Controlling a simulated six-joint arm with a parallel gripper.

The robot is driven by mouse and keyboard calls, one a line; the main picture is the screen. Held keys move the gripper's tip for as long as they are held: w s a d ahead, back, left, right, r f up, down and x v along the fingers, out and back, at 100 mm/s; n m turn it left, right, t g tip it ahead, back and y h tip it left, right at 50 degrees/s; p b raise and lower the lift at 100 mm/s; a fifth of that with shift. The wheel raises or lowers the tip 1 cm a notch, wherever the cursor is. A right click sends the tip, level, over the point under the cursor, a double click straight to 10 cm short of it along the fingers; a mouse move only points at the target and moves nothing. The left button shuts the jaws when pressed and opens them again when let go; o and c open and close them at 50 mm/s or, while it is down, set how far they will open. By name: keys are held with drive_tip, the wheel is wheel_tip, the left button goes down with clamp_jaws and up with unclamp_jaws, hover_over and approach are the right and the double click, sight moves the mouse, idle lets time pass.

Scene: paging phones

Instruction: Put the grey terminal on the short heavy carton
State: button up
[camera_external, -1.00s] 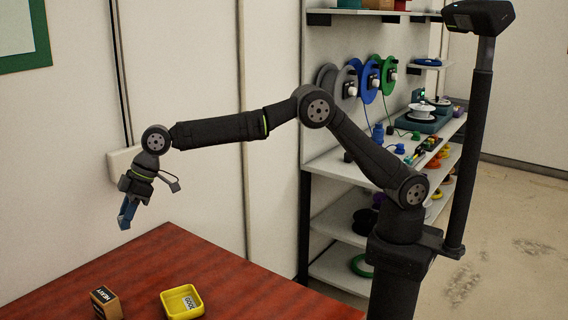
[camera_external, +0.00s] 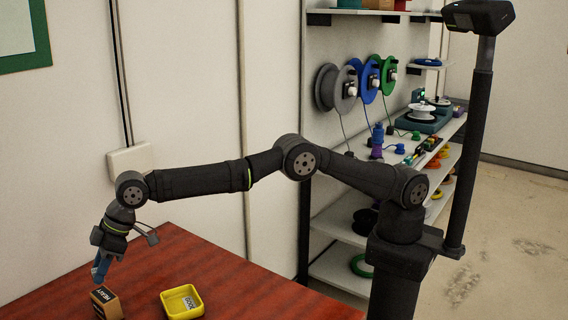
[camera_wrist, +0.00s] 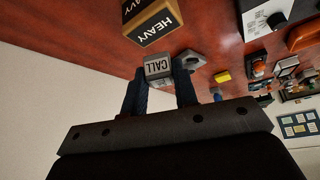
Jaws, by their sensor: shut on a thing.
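The grey terminal (camera_wrist: 158,68), a small block with a white CALL label, sits between the fingertips of my gripper (camera_wrist: 159,76) in the wrist view. The jaws are shut on it. The carton (camera_wrist: 150,24), brown with black-and-white HEAVY labels, lies just beyond the terminal in that view. In the external view my gripper (camera_external: 100,272) points down, just above and slightly left of the carton (camera_external: 107,304). The terminal cannot be made out clearly there. I cannot tell whether it touches the carton.
A yellow tray (camera_external: 182,314) with a labelled item inside stands right of the carton on the red-brown table (camera_external: 215,265). Another grey object (camera_wrist: 194,60) lies beside the right finger in the wrist view. Several small items crowd that view's right side. The wall is close behind.

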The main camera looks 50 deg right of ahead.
sight(104, 281)
drive_tip(key=shift+f, duration=2)
drive_tip(key=shift+f, duration=0.1)
drive_tip(key=o, duration=0.9)
drive_tip(key=shift+o, duration=0.2)
drive_tip(key=shift+d+r, duration=0.1)
drive_tip(key=shift+r, duration=0.25)
drive_tip(key=v, duration=1.1)
drive_tip(key=shift+d+r, duration=0.15)
drive_tip(key=shift+r, duration=0.05)
drive_tip(key=shift+s, duration=0.1)
